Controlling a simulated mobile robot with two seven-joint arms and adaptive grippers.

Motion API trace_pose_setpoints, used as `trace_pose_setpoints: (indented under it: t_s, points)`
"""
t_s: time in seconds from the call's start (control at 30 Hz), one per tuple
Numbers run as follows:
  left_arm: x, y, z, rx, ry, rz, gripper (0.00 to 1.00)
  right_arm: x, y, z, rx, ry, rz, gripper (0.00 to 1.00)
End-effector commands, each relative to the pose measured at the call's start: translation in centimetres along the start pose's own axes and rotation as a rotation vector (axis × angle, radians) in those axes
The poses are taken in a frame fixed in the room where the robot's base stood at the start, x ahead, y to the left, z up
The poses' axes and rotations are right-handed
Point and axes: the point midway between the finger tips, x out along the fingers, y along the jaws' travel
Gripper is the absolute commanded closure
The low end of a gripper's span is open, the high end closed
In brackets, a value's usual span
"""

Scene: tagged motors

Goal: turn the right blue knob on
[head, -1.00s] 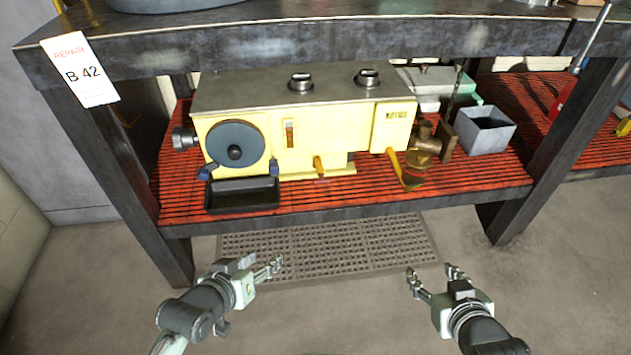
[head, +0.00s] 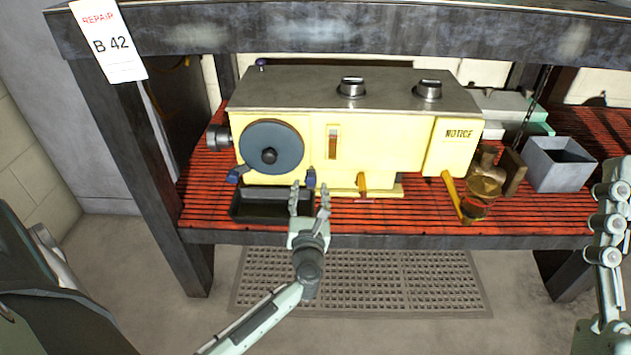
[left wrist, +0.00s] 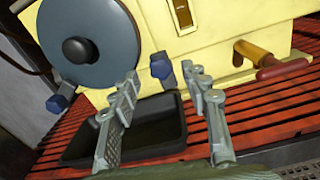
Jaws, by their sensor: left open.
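The yellow machine (head: 385,140) stands on the red slatted shelf. Two blue knobs sit low on its front, beside the round grey-blue disc (head: 271,148). The right blue knob (head: 311,178) also shows in the left wrist view (left wrist: 161,66). The left blue knob (head: 237,174) shows there too (left wrist: 57,103). My left gripper (head: 309,192) is open and empty, just in front of and below the right knob. In the left wrist view its fingers (left wrist: 160,82) stand on either side of that knob's line, the knob beyond them. My right arm shows at the right edge; its gripper is not visible.
A black tray (head: 238,209) lies under the disc. An orange lever (head: 362,184) and a yellow lever (head: 451,193) stick out to the right. A brass valve (head: 484,182) and grey bin (head: 560,165) stand farther right. The bench top overhangs the shelf.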

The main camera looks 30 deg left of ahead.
Motion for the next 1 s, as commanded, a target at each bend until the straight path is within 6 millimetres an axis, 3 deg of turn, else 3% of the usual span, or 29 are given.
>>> trace_pose_setpoints:
  t_s: [0.1,0.3,0.63,1.0]
  points:
    - [2.0,0.0,0.1,0.003,-0.003,-0.001,0.54,-0.1,0.1,-0.2,-0.002,0.020,0.000,0.44]
    - [4.0,0.0,0.0,0.004,-0.002,-0.002,0.54,-0.1,0.1,-0.6,-0.004,0.049,0.000,0.44]
    - [4.3,0.0,0.0,0.005,-0.002,-0.003,0.55,-0.1,0.1,-0.8,-0.005,0.055,0.000,0.44]
    - [4.3,0.0,0.0,0.005,-0.002,-0.002,1.00,-0.1,0.1,-0.7,-0.005,0.053,0.000,0.44]
